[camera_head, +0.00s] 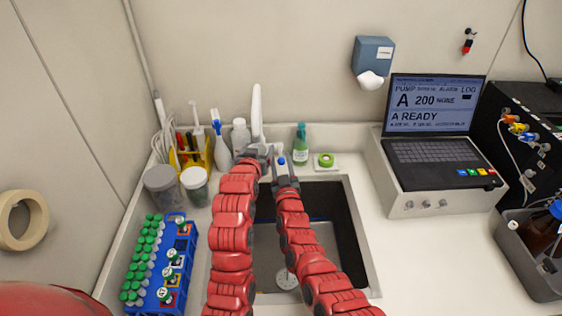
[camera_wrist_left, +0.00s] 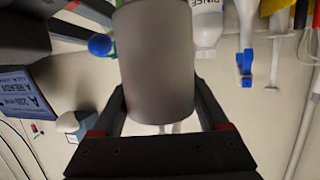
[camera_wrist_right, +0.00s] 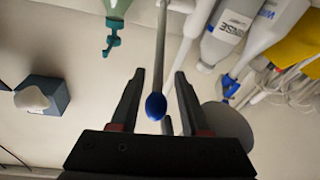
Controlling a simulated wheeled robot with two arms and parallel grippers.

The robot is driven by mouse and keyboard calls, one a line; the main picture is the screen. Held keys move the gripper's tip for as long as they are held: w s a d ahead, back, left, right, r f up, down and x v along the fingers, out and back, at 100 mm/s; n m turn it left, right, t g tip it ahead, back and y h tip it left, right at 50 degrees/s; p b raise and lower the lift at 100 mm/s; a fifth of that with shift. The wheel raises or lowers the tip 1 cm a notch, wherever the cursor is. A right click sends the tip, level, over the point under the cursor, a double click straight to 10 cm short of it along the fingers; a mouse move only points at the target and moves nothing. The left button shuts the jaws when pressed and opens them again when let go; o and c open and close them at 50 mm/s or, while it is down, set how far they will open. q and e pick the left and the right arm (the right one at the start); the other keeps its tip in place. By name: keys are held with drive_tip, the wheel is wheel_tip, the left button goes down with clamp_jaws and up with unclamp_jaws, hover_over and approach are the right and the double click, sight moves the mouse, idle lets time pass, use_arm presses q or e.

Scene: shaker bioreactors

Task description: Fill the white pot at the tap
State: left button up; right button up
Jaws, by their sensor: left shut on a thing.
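My left gripper (camera_head: 262,152) is at the back edge of the sink. In the left wrist view its fingers are shut on a plain grey-white cylinder, the pot (camera_wrist_left: 155,65). In the head view the pot is mostly hidden by the gripper, so I cannot tell how full it is. A tall white upright shape, seemingly the tap (camera_head: 257,112), rises just behind. My right gripper (camera_head: 284,168) is right beside the left one. In the right wrist view its fingers are open either side of a thin rod with a blue tip (camera_wrist_right: 156,106), with gaps on both sides.
The sink (camera_head: 350,225) lies under both forearms. A rinse bottle (camera_head: 241,134), a wash bottle (camera_head: 221,150) and a green bottle (camera_head: 300,145) stand along the back.

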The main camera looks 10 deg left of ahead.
drive_tip(key=shift+s+d+f, duration=0.15)
drive_tip(key=shift+s+f, duration=0.05)
drive_tip(key=shift+s, duration=0.3)
drive_tip(key=v, duration=1)
drive_tip(key=shift+s+d, duration=0.25)
drive_tip(key=shift+s, duration=0.1)
drive_tip(key=shift+r, duration=0.1)
idle(4.2)
use_arm(q)
drive_tip(key=s+d, duration=0.3)
drive_tip(key=s, duration=0.4)
drive_tip(key=shift+s+d, duration=0.25)
drive_tip(key=shift+s, duration=0.15)
use_arm(e)
drive_tip(key=shift+r, duration=0.25)
use_arm(q)
drive_tip(key=s+d+r+p, duration=0.1)
drive_tip(key=s+d+p, duration=0.1)
drive_tip(key=s, duration=0.3)
drive_tip(key=shift+s+d+p, duration=0.2)
drive_tip(key=shift+s+p, duration=0.1)
drive_tip(key=shift+p, duration=0.35)
use_arm(e)
drive_tip(key=shift+r, duration=1.4)
